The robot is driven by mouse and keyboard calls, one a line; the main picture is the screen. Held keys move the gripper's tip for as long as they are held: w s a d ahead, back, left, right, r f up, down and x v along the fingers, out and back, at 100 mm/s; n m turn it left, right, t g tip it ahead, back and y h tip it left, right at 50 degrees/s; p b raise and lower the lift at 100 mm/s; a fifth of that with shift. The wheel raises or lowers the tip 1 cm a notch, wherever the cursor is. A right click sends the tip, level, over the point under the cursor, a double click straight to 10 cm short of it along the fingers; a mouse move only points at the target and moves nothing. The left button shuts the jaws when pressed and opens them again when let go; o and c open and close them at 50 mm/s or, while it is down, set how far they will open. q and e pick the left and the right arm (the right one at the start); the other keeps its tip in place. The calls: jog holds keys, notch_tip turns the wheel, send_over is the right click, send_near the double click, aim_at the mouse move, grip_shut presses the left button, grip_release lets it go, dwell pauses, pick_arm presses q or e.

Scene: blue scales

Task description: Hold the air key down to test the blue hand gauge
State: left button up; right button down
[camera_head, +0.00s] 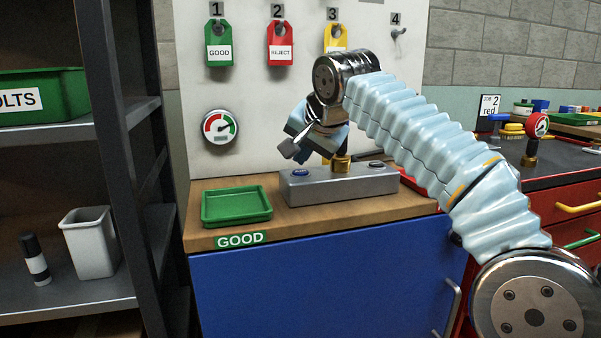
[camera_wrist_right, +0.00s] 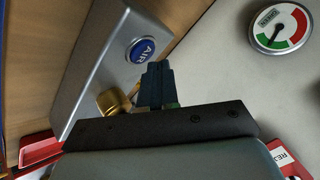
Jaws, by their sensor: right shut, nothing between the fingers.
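The blue air key (camera_head: 299,171) is a round button on the left end of a grey test block (camera_head: 337,187). It also shows, marked AIR, in the right wrist view (camera_wrist_right: 141,50). My right gripper (camera_head: 288,150) is shut and empty, its fingertips a little above the air key in the head view. In the wrist view its fingertips (camera_wrist_right: 155,67) show beside the key's edge. A brass fitting (camera_head: 341,163) stands on the block behind my gripper. The blue hand gauge cannot be made out; my gripper covers the space above the fitting. My left gripper is out of view.
A dial gauge (camera_head: 220,128) hangs on the white board, with tags above it. A green tray (camera_head: 237,206) marked GOOD sits left of the block. Another button (camera_head: 376,164) is on the block's right end. A red-rimmed gauge (camera_head: 537,125) stands on the right bench.

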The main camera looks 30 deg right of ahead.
aim_at(303, 173)
jog(key=shift+f, duration=0.25)
jog(key=shift+f+b, duration=0.4)
dwell(0.5)
jog(key=shift+r, duration=0.1)
dwell(2.1)
jog(key=shift+r+p, duration=0.75)
jog(key=shift+p, duration=0.15)
notch_tip(303, 173, up, 5)
jog(key=p, duration=0.5)
